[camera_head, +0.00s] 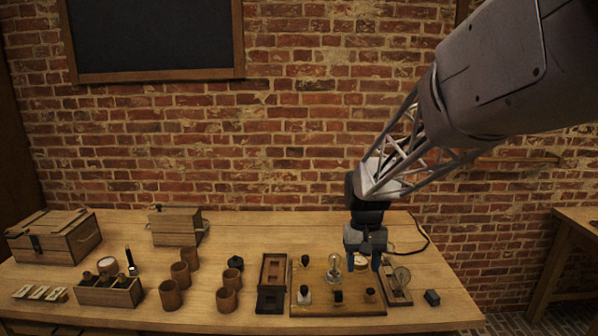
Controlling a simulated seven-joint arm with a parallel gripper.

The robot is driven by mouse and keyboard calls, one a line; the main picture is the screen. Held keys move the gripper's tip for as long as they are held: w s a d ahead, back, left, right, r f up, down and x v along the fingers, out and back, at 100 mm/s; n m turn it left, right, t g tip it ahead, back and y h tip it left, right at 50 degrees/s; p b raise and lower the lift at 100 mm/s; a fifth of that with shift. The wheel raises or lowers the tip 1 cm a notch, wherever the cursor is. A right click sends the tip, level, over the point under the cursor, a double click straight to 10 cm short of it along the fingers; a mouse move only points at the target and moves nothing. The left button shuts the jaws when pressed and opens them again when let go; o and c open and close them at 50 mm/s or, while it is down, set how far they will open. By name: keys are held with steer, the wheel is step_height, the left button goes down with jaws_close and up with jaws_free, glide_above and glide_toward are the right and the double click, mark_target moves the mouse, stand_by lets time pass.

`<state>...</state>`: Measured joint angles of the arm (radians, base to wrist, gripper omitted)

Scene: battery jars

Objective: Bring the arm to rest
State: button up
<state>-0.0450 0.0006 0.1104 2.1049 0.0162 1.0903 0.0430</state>
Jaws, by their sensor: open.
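My gripper (363,262) hangs from my arm, which reaches in from the upper right. Its two dark fingers point down and stand apart, open. They are over the back right part of a wooden board (318,304) that carries a glass bulb (334,265) and several small dark and pale fittings. A pale round piece (361,261) shows between the fingers. I cannot tell whether the fingers touch it.
Several brown jars (170,295) stand left of centre. Wooden boxes (54,236) are at the back left. The front left tabletop holds small plates (40,293).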

steer(key=s+d+r+t, duration=0.1)
steer(key=s+r+t, duration=0.1)
steer(key=s, duration=1.2)
steer(key=s+d+r+t, duration=0.2)
steer(key=s+r, duration=0.1)
steer(key=s, duration=1.2)
steer(key=shift+d+r+t, duration=0.15)
steer(key=shift+r+t, duration=0.15)
steer(key=shift+r, duration=0.1)
